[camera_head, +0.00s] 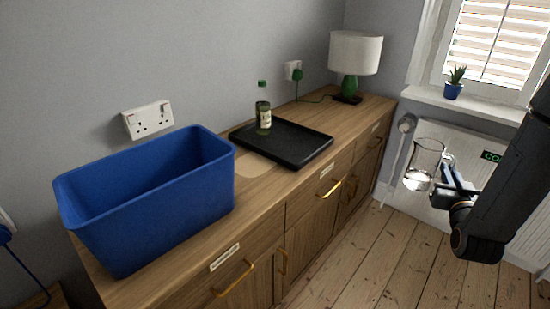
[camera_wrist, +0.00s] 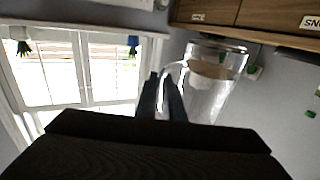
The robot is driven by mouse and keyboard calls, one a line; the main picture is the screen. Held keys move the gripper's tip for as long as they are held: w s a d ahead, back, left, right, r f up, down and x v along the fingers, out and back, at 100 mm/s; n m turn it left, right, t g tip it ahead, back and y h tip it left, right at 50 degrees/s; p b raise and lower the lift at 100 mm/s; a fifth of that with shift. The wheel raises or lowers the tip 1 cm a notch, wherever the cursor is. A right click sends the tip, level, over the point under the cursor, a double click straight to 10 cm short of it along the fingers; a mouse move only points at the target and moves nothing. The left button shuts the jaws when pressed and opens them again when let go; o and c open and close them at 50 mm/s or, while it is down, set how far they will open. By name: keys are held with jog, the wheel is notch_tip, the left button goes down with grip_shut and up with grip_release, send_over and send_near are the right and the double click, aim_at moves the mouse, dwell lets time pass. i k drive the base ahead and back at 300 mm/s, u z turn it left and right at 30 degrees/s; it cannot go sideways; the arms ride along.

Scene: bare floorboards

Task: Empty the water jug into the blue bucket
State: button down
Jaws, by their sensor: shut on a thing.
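The clear glass water jug (camera_head: 423,166) is held in the air to the right of the sideboard, in front of the radiator. It looks upright or nearly so, with some liquid low in it. My gripper (camera_head: 449,176) is shut on the jug's handle side. In the wrist view the jug (camera_wrist: 212,85) is just beyond my gripper (camera_wrist: 167,95), and the picture is turned upside down. The blue bucket (camera_head: 160,210) is a rectangular tub at the near left end of the sideboard, well apart from the jug. Its floor is hidden.
The wooden sideboard (camera_head: 262,205) runs along the wall. A radiator (camera_head: 465,150) stands under the window. The floorboards (camera_head: 375,250) in front are clear.

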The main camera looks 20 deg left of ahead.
aim_at(129, 207)
jog(key=u, duration=0.05)
jog(key=k, duration=0.1)
jog(key=z, duration=1.55)
jog(key=i, duration=0.95)
jog(key=u, duration=3.3)
